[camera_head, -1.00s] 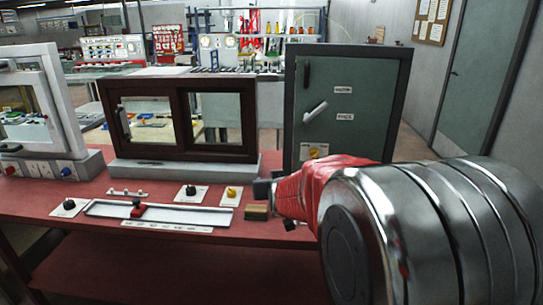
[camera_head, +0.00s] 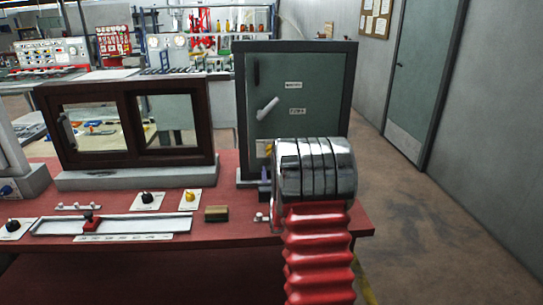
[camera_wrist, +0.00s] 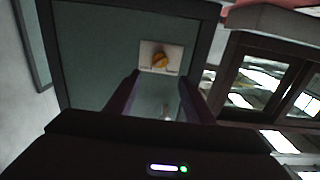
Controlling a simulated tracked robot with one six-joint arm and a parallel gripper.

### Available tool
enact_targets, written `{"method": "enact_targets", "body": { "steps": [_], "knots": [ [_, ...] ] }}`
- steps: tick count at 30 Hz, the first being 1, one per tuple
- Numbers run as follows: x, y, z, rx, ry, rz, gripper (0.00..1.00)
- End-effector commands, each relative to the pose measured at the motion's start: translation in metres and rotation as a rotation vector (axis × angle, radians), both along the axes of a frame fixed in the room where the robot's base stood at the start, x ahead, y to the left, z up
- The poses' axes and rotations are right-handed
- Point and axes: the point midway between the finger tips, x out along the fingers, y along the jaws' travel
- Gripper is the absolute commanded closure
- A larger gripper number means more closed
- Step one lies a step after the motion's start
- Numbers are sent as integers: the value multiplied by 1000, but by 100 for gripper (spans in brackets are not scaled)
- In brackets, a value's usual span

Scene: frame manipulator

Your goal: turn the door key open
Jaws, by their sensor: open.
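The green cabinet door (camera_head: 315,95) stands closed on the right of the red table. A pale lever handle (camera_head: 267,108) tilts on its face. In the wrist view, an orange-yellow key knob (camera_wrist: 160,60) sits on a white plate (camera_wrist: 147,50) fixed to the door. In the head view the gripper is largely hidden by my arm.
A brown-framed window (camera_head: 130,125) stands left of the cabinet. A slider panel (camera_head: 110,226), black and yellow knobs (camera_head: 188,197) and a small brown block (camera_head: 216,213) lie on the red table (camera_head: 230,240). Open floor (camera_head: 430,220) lies to the right.

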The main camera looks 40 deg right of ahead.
Motion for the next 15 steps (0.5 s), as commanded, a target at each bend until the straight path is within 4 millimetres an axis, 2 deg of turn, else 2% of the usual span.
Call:
{"method": "enact_targets", "body": {
  "steps": [8,15],
  "knots": [
    [1,-1,0,1,2,0,52],
    [16,-11,0,1,1,0,52]
  ]
}}
